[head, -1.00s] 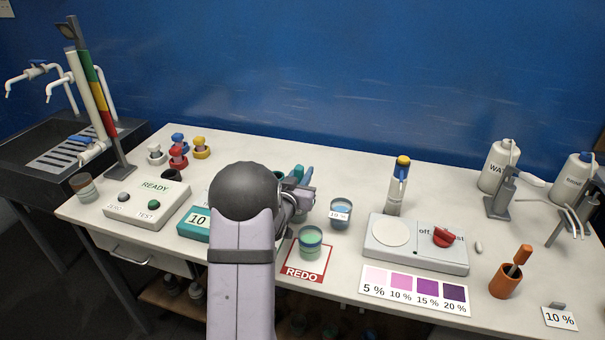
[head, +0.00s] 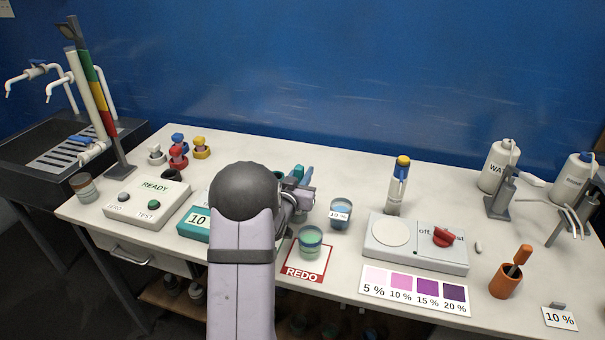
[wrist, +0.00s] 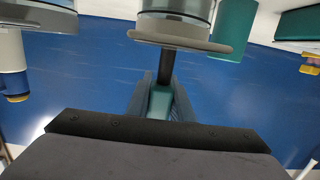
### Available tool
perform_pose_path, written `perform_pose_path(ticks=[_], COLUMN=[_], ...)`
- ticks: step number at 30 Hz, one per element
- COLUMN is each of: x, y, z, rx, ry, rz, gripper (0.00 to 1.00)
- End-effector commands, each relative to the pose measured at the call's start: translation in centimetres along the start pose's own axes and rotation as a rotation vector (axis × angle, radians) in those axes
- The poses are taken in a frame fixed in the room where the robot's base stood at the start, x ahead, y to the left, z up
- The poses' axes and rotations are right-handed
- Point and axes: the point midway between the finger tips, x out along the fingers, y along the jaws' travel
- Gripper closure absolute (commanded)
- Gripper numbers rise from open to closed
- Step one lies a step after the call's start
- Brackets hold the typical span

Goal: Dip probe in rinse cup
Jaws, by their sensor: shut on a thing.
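My gripper (wrist: 164,100) is shut on a teal-handled probe (wrist: 160,104); its dark rod (wrist: 167,66) runs toward a clear cup (wrist: 178,8) with a grey disc-like edge (wrist: 180,38). I cannot tell whether the tip is inside that cup. In the head view my arm hides most of the gripper, and teal parts (head: 299,172) show beyond it. No cup is readably marked rinse. A cup with a green band (head: 310,243) stands on the REDO card, a cup labelled 10 % (head: 340,213) stands behind it, and a brown-banded cup (head: 84,189) stands far left.
The READY box (head: 155,200) and a teal display reading 10 (head: 197,222) are left of my arm. Right are a stirrer plate (head: 415,255), a marker-like bottle (head: 397,190), a colour chart (head: 415,291) and an orange pot (head: 505,283). Coloured knobs (head: 179,155) stand back left.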

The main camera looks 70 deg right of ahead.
Motion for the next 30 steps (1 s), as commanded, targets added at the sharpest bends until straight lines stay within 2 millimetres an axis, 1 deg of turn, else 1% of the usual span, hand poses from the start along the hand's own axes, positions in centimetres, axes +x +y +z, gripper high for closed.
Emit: perform_pose_path(ticks=[18, 23, 30], x=[0.0, -0.1, -0.4], y=[0.0, 0.0, 0.0], z=[-0.2, -1.3, -3.5], rx=[0.000, 0.001, 0.001], ry=[0.002, 0.002, 0.002], rz=[0.000, 0.000, 0.000], gripper=[1.00, 1.00, 1.00])
